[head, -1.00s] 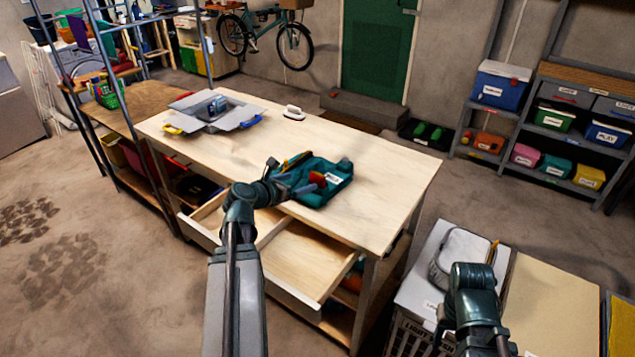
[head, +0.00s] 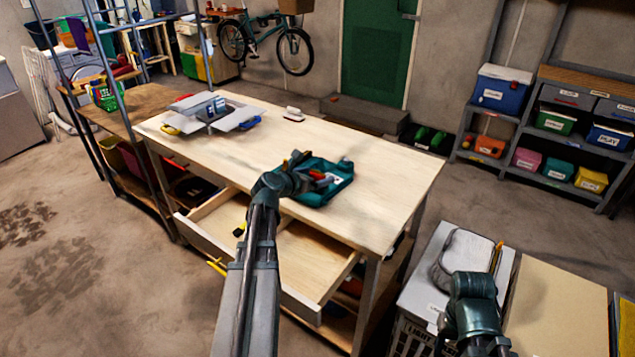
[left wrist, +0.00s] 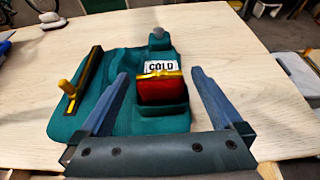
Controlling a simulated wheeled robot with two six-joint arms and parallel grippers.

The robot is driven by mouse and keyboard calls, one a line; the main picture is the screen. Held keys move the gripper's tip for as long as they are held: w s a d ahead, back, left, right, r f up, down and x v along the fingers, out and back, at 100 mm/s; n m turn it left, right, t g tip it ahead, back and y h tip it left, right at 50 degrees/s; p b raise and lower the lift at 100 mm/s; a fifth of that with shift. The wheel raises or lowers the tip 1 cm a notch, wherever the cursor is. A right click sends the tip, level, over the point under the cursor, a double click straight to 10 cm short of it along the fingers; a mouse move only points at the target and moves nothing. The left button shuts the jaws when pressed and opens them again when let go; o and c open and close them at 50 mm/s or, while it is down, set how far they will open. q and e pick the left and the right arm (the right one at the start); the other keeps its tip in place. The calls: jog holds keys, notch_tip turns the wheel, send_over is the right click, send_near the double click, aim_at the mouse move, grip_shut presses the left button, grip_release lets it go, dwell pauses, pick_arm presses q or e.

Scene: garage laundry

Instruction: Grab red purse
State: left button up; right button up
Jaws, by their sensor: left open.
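The red purse (left wrist: 162,89) has a gold-coloured clasp along its top and sits in a pocket of a teal caddy (left wrist: 92,130) on the wooden table. In the head view the purse (head: 316,175) is a small red patch on the caddy (head: 335,188), partly hidden by my arm. My left gripper (left wrist: 161,85) is open, with one finger on each side of the purse and no visible contact. In the head view its fingers are mostly hidden behind the wrist. My right arm is at the lower right; its fingers are not clearly visible.
The caddy carries a "COLD" label (left wrist: 161,66) and a dark bar with a yellow knob (left wrist: 67,87). An open drawer (head: 300,262) juts from the table (head: 385,205) below my left arm.

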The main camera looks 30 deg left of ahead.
pick_arm(q)
jog(key=b+x, duration=0.1)
jog(key=x, duration=0.3)
jog(key=shift+c, duration=0.2)
jog(key=c, duration=1.3)
jog(key=shift+r, duration=0.1)
jog(key=shift+r+p, duration=0.5)
notch_tip(320, 180, up, 3)
jog(key=p, duration=0.3)
jog(key=s+a, duration=0.3)
jog(key=s, duration=1.2)
jog(key=shift+s+r+p, duration=0.4)
